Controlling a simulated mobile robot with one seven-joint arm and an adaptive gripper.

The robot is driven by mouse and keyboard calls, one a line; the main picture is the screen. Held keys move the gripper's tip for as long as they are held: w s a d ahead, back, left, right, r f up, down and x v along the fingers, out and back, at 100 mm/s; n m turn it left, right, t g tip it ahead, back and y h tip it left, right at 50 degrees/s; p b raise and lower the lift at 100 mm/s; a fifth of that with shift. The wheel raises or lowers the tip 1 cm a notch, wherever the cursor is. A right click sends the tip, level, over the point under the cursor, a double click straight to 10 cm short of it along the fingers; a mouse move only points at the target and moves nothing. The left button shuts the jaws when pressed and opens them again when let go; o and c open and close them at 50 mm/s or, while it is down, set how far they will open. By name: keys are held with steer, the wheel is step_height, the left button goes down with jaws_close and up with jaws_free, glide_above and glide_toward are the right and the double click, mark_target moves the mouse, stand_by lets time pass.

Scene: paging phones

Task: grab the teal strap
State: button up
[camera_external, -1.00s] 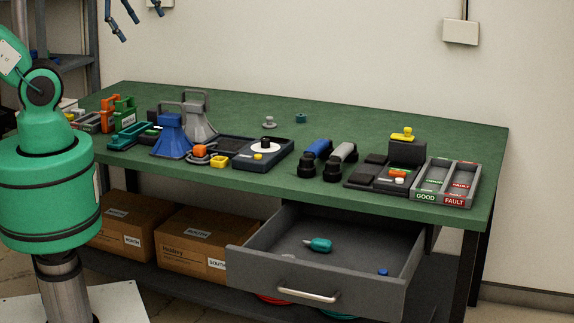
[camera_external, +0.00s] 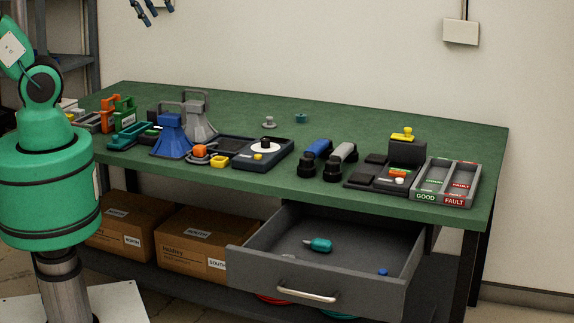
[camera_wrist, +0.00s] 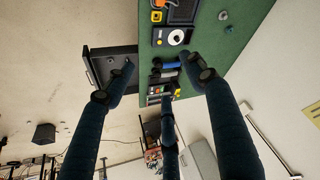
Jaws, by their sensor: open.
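No teal thing is clearly a strap. A small teal piece (camera_external: 302,118) lies at the back middle of the green table. A teal rounded piece (camera_external: 318,244) lies in the open drawer. A teal edge (camera_external: 338,317) shows below the drawer, mostly hidden. My gripper (camera_external: 157,14) is at the top left, high above the table and far from these pieces. In the wrist view my gripper (camera_wrist: 166,76) has its dark blue fingers spread, with nothing between them.
The green table (camera_external: 400,120) carries blue and grey stands, a black device with a white dial (camera_external: 266,145), two handsets, and a GOOD/FAULT tray (camera_external: 444,181). The grey drawer (camera_external: 327,273) sticks out in front. Cardboard boxes (camera_external: 192,241) stand below. The table's back right is clear.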

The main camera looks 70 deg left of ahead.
mark_target(300, 115)
steer(key=w+a+r+n+g+p, duration=0.15)
steer(key=w+a, duration=0.25)
steer(key=w, duration=1)
steer(key=w+a+r+p, duration=0.25)
steer(key=w+a, duration=0.25)
steer(key=w, duration=0.9)
steer(key=w+a+f+n+g+p, duration=0.1)
steer(key=w+a+f+p, duration=0.1)
steer(key=w+a+f, duration=0.45)
steer(key=w+a+f+p, duration=0.2)
steer(key=w+f, duration=0.1)
steer(key=w, duration=0.6)
steer(key=w+a+f+p, duration=0.1)
steer(key=w+a+f, duration=0.3)
steer(key=f, duration=0.5)
steer(key=w+a+f+n+g+p, duration=0.1)
steer(key=w+a+f, duration=0.3)
steer(key=f, duration=0.5)
steer(key=w+a+f+p, duration=0.2)
steer(key=w+a+f, duration=0.3)
steer(key=f, duration=0.4)
steer(key=shift+a+g+y, duration=0.3)
steer(key=shift+a+g, duration=0.05)
steer(key=shift+a, duration=0.3)
steer(key=shift+f+n, duration=0.2)
steer(key=shift+n, duration=0.05)
